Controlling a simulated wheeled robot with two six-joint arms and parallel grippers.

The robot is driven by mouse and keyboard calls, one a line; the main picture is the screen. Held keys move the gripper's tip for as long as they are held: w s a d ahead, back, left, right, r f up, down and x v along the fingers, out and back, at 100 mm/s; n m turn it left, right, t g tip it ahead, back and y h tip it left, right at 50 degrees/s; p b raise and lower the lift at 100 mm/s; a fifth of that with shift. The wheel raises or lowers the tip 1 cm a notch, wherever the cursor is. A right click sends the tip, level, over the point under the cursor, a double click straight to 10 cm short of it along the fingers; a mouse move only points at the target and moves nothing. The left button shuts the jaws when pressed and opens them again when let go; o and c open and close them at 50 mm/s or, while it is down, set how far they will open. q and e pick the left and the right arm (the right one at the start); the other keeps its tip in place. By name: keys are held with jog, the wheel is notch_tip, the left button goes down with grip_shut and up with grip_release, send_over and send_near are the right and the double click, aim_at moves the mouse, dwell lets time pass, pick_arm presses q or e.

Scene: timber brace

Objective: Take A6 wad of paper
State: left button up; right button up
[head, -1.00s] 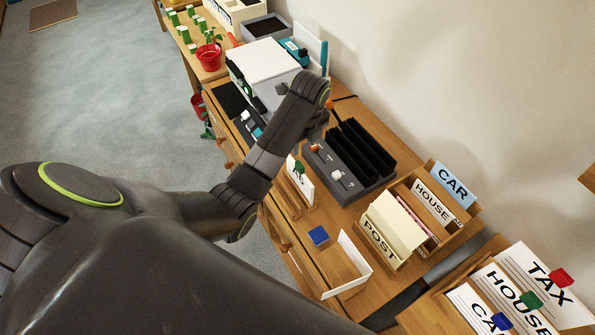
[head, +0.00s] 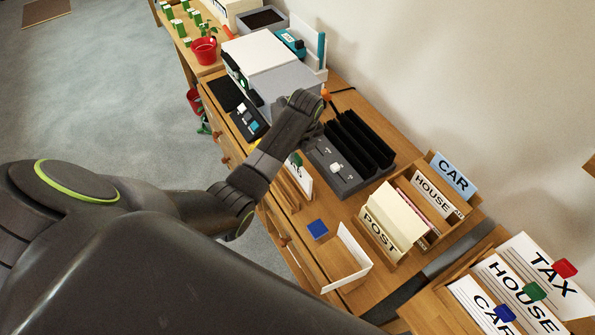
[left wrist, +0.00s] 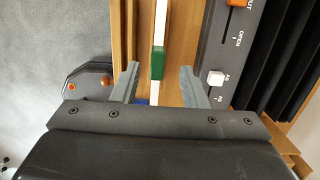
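A thin wad of white paper (head: 305,184) with a green clip (head: 296,159) stands upright in a wooden holder near the desk's front edge. In the left wrist view the wad (left wrist: 161,18) shows edge-on as a white strip, with the green clip (left wrist: 158,63) across it. My left gripper (left wrist: 158,86) is open above the holder, one finger on each side of the strip's line, with gaps on both sides. In the head view my wrist hides the fingers. I cannot read the wad's size. My right gripper is not in view.
A grey slotted device (head: 340,178) with a white knob (left wrist: 216,78) stands close right of the gripper. A wooden file box (head: 392,245), a blue block (head: 318,229) and a low white-walled tray (head: 352,252) lie nearer. A printer (head: 262,57) stands beyond.

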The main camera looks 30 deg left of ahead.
aim_at(298, 157)
pick_arm(q)
jog(key=shift+a+f+p, duration=0.2)
jog(key=shift+f+p, duration=0.1)
jog(key=shift+f, duration=1.15)
jog(key=shift+a+f+p, duration=0.15)
jog(key=shift+f+p, duration=0.1)
jog(key=shift+f, duration=1.15)
jog(key=shift+c, duration=0.3)
grip_shut()
